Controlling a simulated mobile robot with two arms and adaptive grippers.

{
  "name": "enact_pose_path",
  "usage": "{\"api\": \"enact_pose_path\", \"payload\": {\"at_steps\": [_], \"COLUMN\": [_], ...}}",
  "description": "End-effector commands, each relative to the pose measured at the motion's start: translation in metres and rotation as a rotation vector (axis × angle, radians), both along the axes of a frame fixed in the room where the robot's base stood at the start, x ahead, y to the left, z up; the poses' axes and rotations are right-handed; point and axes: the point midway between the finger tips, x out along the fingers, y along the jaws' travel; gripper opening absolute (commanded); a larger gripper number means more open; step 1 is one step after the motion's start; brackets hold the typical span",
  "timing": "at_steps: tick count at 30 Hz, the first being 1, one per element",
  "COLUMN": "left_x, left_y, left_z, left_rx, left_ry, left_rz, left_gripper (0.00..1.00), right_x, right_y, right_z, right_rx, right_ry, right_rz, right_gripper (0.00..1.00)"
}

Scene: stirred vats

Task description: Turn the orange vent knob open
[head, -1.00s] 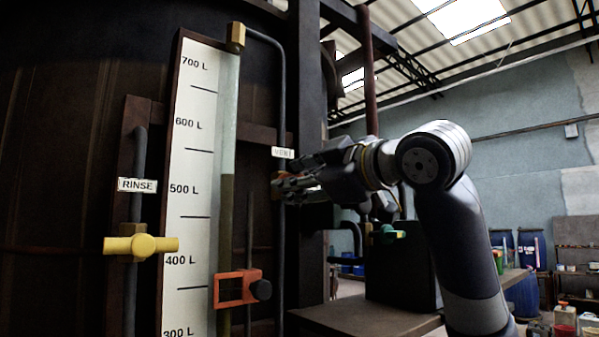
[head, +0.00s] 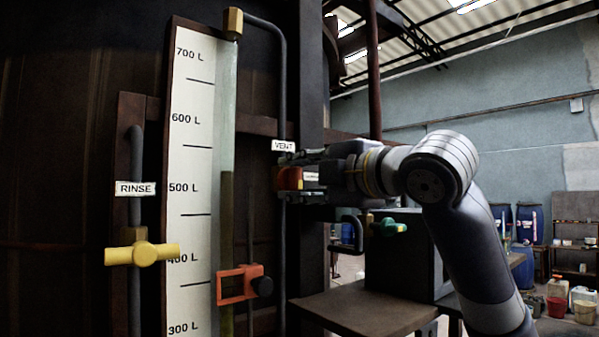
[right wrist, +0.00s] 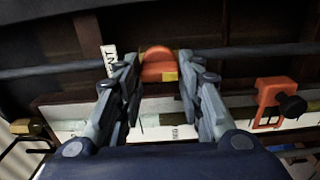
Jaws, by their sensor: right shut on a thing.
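The orange vent knob (head: 289,179) sits on the dark vertical vent pipe, just below the white VENT label (head: 284,146). My right gripper (head: 299,178) reaches it from the right and is shut on it. In the right wrist view, the knob (right wrist: 158,66), with a small yellow patch, lies between the two fingertips. The finger linkages stand on both sides of it. In the head view the fingers hide part of the knob. My left gripper is in neither view.
A sight gauge scale (head: 190,150) stands left of the pipe, with an orange clamp (head: 238,285) low on it. A yellow RINSE valve handle (head: 142,254) is further left. A green-handled tap (head: 388,227) and a brown table (head: 365,308) are below my right arm.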

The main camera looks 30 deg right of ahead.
Motion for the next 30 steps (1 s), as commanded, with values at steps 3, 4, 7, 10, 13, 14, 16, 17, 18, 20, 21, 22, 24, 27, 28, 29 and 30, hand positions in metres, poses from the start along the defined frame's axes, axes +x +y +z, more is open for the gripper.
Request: {"api": "enact_pose_path", "payload": {"at_steps": [3, 4, 7, 10, 13, 14, 16, 17, 18, 20, 21, 22, 24, 27, 28, 29, 30], "left_x": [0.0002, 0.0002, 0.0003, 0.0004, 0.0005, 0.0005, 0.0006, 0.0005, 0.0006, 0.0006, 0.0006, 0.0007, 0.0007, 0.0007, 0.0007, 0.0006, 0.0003], "left_y": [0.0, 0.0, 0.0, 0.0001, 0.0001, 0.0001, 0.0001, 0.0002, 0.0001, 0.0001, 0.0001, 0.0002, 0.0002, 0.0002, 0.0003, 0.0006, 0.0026], "left_z": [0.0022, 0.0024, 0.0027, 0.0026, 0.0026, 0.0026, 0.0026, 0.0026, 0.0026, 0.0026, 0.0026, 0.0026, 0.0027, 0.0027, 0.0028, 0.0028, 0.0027], "left_rx": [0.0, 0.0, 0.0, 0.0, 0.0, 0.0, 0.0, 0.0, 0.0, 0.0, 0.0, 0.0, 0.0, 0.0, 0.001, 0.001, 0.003], "left_ry": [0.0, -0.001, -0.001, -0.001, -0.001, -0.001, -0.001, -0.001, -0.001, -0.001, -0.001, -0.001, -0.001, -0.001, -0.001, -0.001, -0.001], "left_rz": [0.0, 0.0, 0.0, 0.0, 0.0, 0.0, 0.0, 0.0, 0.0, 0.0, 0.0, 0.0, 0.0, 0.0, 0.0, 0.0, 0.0], "left_gripper": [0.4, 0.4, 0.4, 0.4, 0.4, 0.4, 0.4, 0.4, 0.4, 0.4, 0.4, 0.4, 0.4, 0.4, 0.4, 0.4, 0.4], "right_x": [0.0006, 0.0006, 0.0006, 0.0006, 0.0007, 0.0007, 0.0007, 0.0007, 0.0008, 0.0008, 0.0007, 0.0007, 0.0006, 0.0006, 0.0005, 0.0005, 0.0003], "right_y": [0.0007, 0.0007, 0.0007, 0.0008, 0.0009, 0.0009, 0.0009, 0.001, 0.001, 0.0009, 0.0009, 0.0008, 0.0007, 0.0005, 0.0005, 0.0004, 0.0004], "right_z": [-0.0017, -0.0019, -0.0023, -0.0027, -0.0029, -0.0029, -0.003, -0.0031, -0.0032, -0.0032, -0.003, -0.0028, -0.0024, -0.0019, -0.0018, -0.0016, -0.0015], "right_rx": [-0.024, -0.028, -0.037, -0.04, -0.04, -0.04, -0.04, -0.04, -0.04, -0.039, -0.039, -0.039, -0.038, -0.038, -0.037, -0.037, -0.037], "right_ry": [0.003, 0.003, 0.002, 0.003, 0.003, 0.003, 0.004, 0.004, 0.004, 0.004, 0.004, 0.003, 0.002, 0.001, 0.001, 0.0, 0.0], "right_rz": [0.001, 0.001, 0.002, 0.002, 0.002, 0.002, 0.002, 0.002, 0.002, 0.001, 0.001, 0.001, 0.001, 0.001, 0.001, 0.001, 0.001], "right_gripper": [0.11, 0.11, 0.11, 0.11, 0.11, 0.11, 0.11, 0.11, 0.11, 0.48, 0.55, 0.55, 0.55, 0.55, 0.55, 0.55, 0.55]}}
